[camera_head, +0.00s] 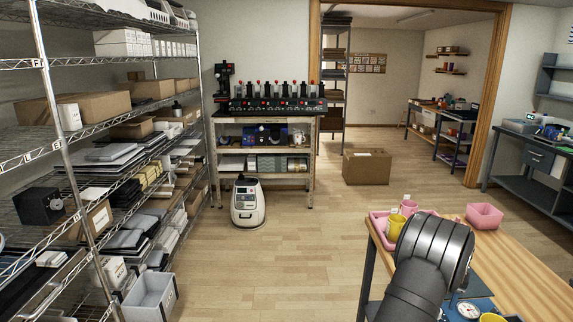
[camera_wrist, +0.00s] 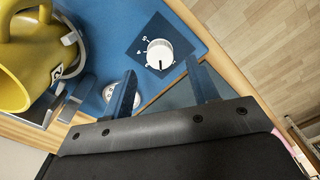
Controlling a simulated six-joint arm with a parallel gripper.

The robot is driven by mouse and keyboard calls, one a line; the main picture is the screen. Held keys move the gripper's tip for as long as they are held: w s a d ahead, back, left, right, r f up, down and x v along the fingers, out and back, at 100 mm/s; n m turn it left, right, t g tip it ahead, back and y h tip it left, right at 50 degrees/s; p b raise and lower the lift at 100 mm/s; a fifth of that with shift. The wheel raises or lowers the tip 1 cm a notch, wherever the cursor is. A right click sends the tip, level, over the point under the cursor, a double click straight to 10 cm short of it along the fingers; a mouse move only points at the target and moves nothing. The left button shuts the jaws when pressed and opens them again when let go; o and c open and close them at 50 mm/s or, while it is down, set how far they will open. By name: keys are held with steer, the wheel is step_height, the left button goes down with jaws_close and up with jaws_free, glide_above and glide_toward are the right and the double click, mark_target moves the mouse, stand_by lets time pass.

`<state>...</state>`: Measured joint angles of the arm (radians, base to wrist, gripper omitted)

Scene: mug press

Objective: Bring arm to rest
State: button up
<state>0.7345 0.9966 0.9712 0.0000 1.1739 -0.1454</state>
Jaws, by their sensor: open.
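My gripper (camera_wrist: 161,78) is open and empty in the wrist view, its two blue-grey fingers apart above the blue mug press (camera_wrist: 190,28). A white dial knob (camera_wrist: 160,53) on the press panel lies just beyond the fingertips. A round gauge (camera_wrist: 110,91) is partly hidden by the left finger. A yellow mug (camera_wrist: 30,55) sits at the press on the left, cut off by the frame. In the head view my arm covers much of the press; its gauge (camera_head: 468,310) and a bit of the yellow mug (camera_head: 490,318) show. My gripper is hidden there.
On the wooden table (camera_head: 520,265), a pink tray (camera_head: 376,219) holds pink and yellow mugs, close to my arm. Metal shelving (camera_head: 68,165) is at left. A cardboard box (camera_head: 366,167) sits on otherwise open floor.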

steer(key=shift+f, duration=2.05)
step_height(320, 180, up, 18)
step_height(320, 180, down, 18)
steer(key=shift+r, duration=0.2)
steer(key=shift+f, duration=0.3)
steer(key=m, duration=0.4)
steer(key=shift+r, duration=0.1)
steer(key=m, duration=0.4)
steer(key=shift+m, duration=0.4)
step_height(320, 180, up, 11)
steer(key=shift+r, duration=0.1)
